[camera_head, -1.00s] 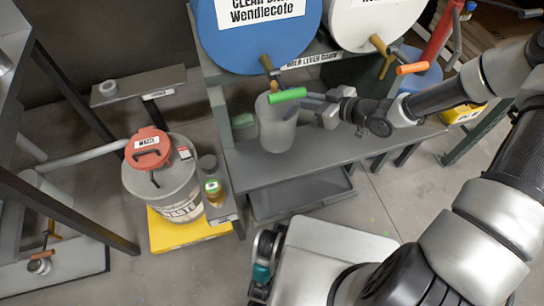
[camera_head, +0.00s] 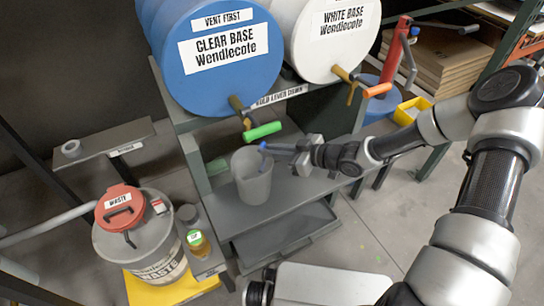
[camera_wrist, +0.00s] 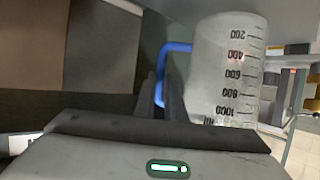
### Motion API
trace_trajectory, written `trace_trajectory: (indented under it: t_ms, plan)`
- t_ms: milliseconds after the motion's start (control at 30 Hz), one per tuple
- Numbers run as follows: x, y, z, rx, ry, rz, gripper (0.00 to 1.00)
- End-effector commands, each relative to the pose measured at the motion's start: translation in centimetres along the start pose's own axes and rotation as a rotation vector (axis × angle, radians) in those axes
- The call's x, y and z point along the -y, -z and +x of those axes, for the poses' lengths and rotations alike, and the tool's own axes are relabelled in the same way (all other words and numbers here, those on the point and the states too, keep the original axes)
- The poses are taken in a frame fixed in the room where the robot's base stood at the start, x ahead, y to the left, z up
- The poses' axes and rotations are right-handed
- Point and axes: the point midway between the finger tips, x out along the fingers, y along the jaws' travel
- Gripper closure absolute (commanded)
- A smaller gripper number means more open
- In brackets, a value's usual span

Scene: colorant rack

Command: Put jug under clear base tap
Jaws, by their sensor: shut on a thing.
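The jug (camera_head: 252,182) is a grey translucent beaker with a blue handle. It stands upright, at or just above the grey shelf below the blue clear base drum (camera_head: 226,62); I cannot tell whether it touches. The clear base tap (camera_head: 244,116), with a green lever (camera_head: 262,131), is above and just behind the jug's rim in the picture. My gripper (camera_head: 274,149) reaches in from the right and is shut on the handle. In the wrist view, the jug (camera_wrist: 224,66) shows inverted volume marks, with the blue handle (camera_wrist: 166,72) between my fingers.
A white base drum (camera_head: 330,38) with an orange-lever tap (camera_head: 377,90) is to the right. The grey shelf (camera_head: 296,192) has free room right of the jug. A waste bucket (camera_head: 150,238) and a bottle (camera_head: 197,243) stand at lower left.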

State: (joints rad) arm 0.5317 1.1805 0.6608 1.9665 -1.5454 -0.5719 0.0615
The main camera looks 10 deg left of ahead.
Motion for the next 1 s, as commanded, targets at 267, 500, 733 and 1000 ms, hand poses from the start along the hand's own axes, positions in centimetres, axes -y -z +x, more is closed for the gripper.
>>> trace_trajectory:
  t_ms: [267, 500, 733, 1000]
  plan:
    - [-0.06, -1.26, 0.53, 0.0, -0.001, -0.001, 1.0]
    - [-0.02, -1.61, 0.68, 0.0, 0.0, -0.001, 0.85]
    - [-0.02, -1.6, 0.67, 0.0, 0.0, -0.001, 0.71]
    - [-0.11, -1.18, -0.12, 0.001, -0.002, -0.001, 0.71]
